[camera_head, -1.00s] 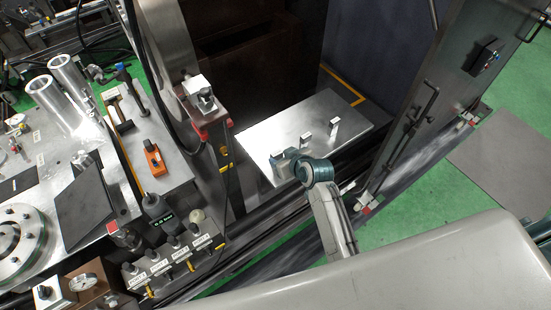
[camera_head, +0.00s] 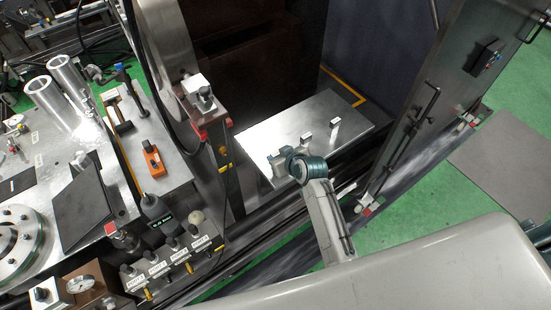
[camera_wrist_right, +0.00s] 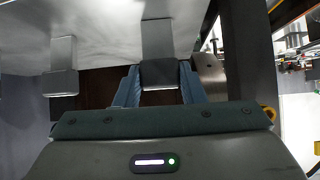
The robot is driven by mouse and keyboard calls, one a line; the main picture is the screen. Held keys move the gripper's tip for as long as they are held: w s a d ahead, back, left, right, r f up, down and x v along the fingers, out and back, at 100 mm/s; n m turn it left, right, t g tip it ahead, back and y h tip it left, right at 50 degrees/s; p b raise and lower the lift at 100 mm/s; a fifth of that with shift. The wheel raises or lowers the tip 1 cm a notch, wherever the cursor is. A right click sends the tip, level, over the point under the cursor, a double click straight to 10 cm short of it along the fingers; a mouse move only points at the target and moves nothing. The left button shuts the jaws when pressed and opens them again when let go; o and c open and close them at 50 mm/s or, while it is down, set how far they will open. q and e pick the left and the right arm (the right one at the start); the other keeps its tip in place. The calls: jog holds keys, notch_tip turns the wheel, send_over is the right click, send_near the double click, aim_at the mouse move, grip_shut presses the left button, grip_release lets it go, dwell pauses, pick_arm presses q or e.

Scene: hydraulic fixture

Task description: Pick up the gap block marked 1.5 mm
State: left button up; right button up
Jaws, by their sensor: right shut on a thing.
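My right gripper (camera_head: 279,161) is at the front left part of a bright metal plate (camera_head: 262,135). In the right wrist view its two blue-grey fingers stand on either side of a grey metal block (camera_wrist_right: 159,74), and the gripper is shut on it. Two more small metal blocks stand on the plate: a middle one (camera_head: 306,139) and a far right one (camera_head: 335,123). Another block (camera_wrist_right: 62,82) shows left of the held one in the right wrist view. No marking is legible on any block, so I cannot tell which is 1.5 mm. My left gripper is not in view.
A tall grey door (camera_head: 440,95) with handles stands open to the right of the plate. A dark upright with red parts (camera_head: 226,160) is close on its left. A bench (camera_head: 165,172) with an orange tool (camera_head: 153,160) lies further left. The plate's back part is clear.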

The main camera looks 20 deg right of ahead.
jog(key=shift+r+p, duration=0.85)
jog(key=shift+r, duration=2.1)
